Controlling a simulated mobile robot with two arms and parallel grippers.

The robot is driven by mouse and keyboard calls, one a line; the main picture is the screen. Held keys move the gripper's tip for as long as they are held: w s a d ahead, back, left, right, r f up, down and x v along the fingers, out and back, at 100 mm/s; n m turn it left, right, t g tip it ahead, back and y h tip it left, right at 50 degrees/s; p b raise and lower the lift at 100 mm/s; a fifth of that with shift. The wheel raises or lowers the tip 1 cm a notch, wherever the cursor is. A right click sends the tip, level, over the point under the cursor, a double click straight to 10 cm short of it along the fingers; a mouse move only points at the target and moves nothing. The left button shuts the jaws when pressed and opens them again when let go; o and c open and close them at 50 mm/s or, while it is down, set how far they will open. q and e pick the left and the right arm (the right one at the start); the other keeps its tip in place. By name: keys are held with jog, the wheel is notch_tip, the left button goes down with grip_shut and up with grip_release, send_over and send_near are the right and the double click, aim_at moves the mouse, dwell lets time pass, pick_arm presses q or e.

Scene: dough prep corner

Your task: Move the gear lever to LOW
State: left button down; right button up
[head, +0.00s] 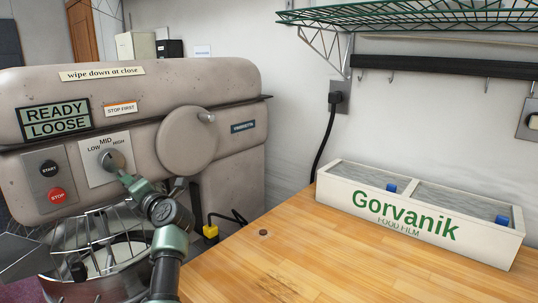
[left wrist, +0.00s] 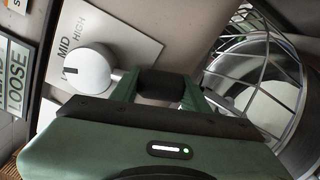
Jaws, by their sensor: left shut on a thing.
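The gear lever plate (head: 93,172) is on the front of the beige mixer and bears LOW, MID and HIGH. The lever's round hub (head: 110,159) is at its middle, and its handle slants down to the right. In the left wrist view the pale hub (left wrist: 92,68) has a dark mark pointing left, beside partly hidden lettering below MID; I cannot tell the exact setting. My left gripper (head: 127,181) is shut on the gear lever's dark grip (left wrist: 162,85), which shows between its fingers. My right gripper is not in view.
START (head: 48,169) and STOP (head: 57,195) buttons sit left of the plate. A wire-guarded bowl (head: 62,287) is below. A round cover (head: 185,145) juts out at right. The wooden counter (head: 290,262) is mostly clear, with a Gorvanik film box (head: 335,197) at its back.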

pick_arm(q)
jog(key=shift+w+d+f+n+b, duration=0.1)
jog(key=shift+w+d+n+b, duration=0.15)
jog(key=shift+b, duration=0.2)
jog(key=shift+r+n, duration=0.2)
jog(key=shift+n, duration=0.15)
